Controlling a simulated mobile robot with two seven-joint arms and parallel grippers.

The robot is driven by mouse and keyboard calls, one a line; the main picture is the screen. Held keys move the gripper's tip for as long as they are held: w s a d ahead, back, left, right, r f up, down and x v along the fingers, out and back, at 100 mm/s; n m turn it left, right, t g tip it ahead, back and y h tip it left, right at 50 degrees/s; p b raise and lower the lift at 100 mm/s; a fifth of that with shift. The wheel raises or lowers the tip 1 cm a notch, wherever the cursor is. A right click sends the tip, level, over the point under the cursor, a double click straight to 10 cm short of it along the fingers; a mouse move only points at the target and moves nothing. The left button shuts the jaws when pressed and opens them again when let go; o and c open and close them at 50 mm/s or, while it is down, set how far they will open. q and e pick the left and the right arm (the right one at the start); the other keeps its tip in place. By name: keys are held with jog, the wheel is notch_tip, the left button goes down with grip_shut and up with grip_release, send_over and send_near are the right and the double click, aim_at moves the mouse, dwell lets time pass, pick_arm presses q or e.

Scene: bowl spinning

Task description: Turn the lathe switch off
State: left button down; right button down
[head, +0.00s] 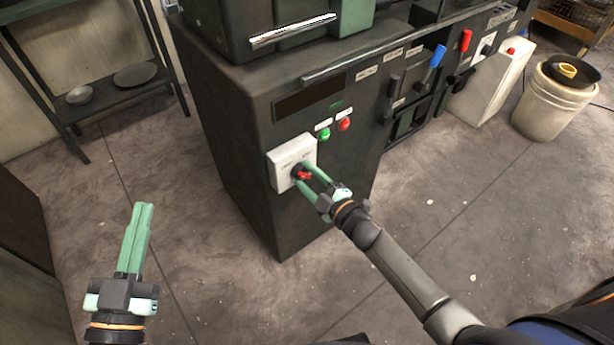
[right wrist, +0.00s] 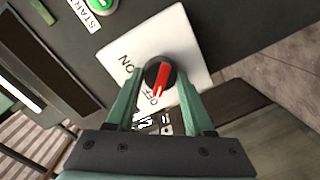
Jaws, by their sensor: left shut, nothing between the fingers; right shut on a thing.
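The lathe switch is a white plate (head: 285,160) with a black and red knob (head: 303,174), on the front of the dark lathe cabinet (head: 235,150). In the right wrist view, the knob (right wrist: 160,75) sits on the plate (right wrist: 190,42), which is lettered ON and OFF. The red bar on the knob reaches down to beside the OFF lettering. My right gripper (head: 306,176) is shut on the knob, with one green finger on each side in the right wrist view (right wrist: 161,84). My left gripper (head: 143,208) is shut and empty, well left of the cabinet.
A green button (head: 324,134) and a red button (head: 344,125) sit above the switch. Levers with a blue (head: 439,55) and a red handle (head: 466,40) stand further right. A shelf (head: 110,88) with dishes is back left. The floor (head: 210,235) before the cabinet is clear.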

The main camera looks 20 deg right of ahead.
pick_arm(q)
jog(key=shift+r, duration=0.2)
pick_arm(e)
jog(key=shift+c, duration=1.4)
grip_release()
pick_arm(q)
jog(key=shift+f, duration=0.15)
pick_arm(e)
jog(key=shift+s+d+r, duration=0.1)
jog(key=shift+s+d, duration=0.05)
jog(key=shift+s, duration=0.3)
jog(key=p+v, duration=0.1)
jog(key=v, duration=0.3)
jog(key=shift+s, duration=0.1)
pick_arm(q)
notch_tip(320, 180, down, 14)
jog(key=s+n+g+y+p, duration=0.1)
jog(key=n+g+y, duration=0.1)
jog(key=g, duration=0.3)
jog(key=shift+s+a+f+n+g+y, duration=0.15)
jog(key=shift+s+a+n+g+y, duration=0.15)
jog(key=shift+g+y, duration=0.1)
pick_arm(e)
send_near(306, 177)
jog(key=shift+v, duration=1.45)
